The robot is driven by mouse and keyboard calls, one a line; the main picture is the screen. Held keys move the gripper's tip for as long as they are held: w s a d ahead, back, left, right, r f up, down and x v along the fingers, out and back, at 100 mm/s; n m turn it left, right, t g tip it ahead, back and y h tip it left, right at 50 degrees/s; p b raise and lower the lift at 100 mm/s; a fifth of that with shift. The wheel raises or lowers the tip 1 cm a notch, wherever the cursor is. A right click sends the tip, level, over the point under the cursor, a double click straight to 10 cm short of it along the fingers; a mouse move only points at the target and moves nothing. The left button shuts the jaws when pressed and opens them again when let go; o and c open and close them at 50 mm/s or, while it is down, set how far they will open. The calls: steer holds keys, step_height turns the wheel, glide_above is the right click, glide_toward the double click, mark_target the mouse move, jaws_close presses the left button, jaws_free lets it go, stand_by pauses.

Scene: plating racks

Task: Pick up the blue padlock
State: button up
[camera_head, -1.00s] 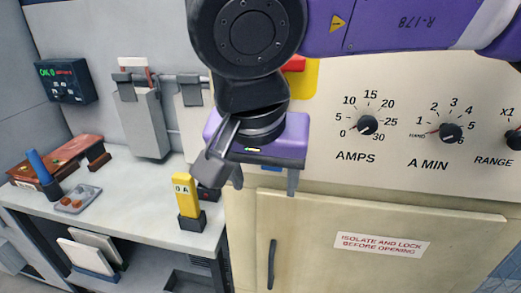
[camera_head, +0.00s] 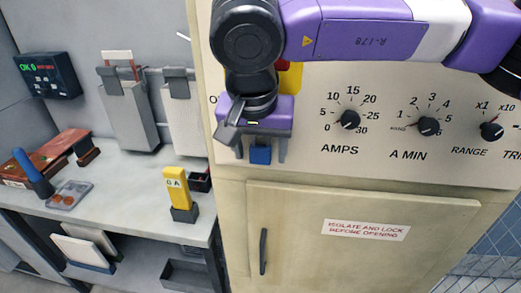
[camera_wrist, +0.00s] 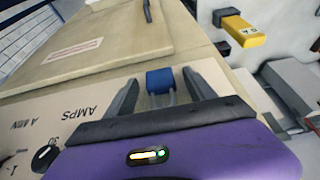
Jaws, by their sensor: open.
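The blue padlock (camera_head: 260,155) hangs at the left end of the cream control panel, above the cabinet door. In the wrist view the padlock (camera_wrist: 160,80) shows its blue body, with grey shackle bars towards my gripper. My gripper (camera_head: 262,161) is open, with one finger on each side of the padlock. In the wrist view the gripper (camera_wrist: 159,78) shows a gap between each finger and the padlock. What the shackle hangs from is hidden by my gripper.
The cream panel (camera_head: 375,170) has several dials. The closed cabinet door (camera_head: 330,265) below has a warning label and handle. On the left, a bench (camera_head: 120,175) holds a yellow block (camera_head: 175,188), a blue-handled tool (camera_head: 33,173) and a small dark tray (camera_head: 200,182).

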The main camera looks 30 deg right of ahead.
steer(key=shift+c, duration=0.4)
jaws_close()
steer(key=shift+r+b, duration=0.4)
steer(key=shift+r, duration=0.4)
steer(key=s+a+b, duration=0.4)
steer(key=s+a, duration=0.6)
steer(key=s, duration=0.4)
steer(key=shift+s+a+b, duration=0.3)
steer(key=shift+b, duration=0.05)
steer(key=shift+s+a+f+b, duration=0.25)
steer(key=shift+s+f+b, duration=0.05)
steer(key=shift+b, duration=0.1)
steer(key=shift+s, duration=0.1)
